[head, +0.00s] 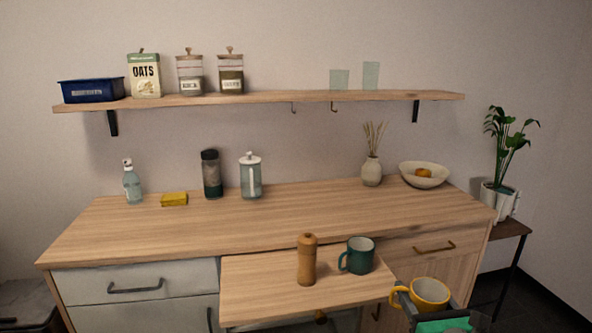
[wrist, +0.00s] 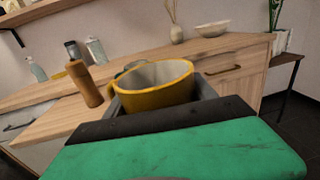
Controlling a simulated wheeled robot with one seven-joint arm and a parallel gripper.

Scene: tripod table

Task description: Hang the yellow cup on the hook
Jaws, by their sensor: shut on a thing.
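The yellow cup (head: 430,294) is at the lower right of the head view, upright, with a pale inside and its handle pointing left. My gripper (head: 441,306) is shut on it, off the right end of the pull-out board. In the wrist view the cup (wrist: 155,86) sits between the dark fingers of my gripper (wrist: 155,102). Two small hooks hang under the wall shelf: a left hook (head: 293,108) and a right hook (head: 333,107). Both are empty.
A green mug (head: 357,256) and a wooden mill (head: 307,260) stand on the pull-out board (head: 262,293). The shelf (head: 265,98) bears jars and glasses. A vase with reeds (head: 372,170) and a bowl (head: 423,175) stand at the counter's back right. The counter's middle is clear.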

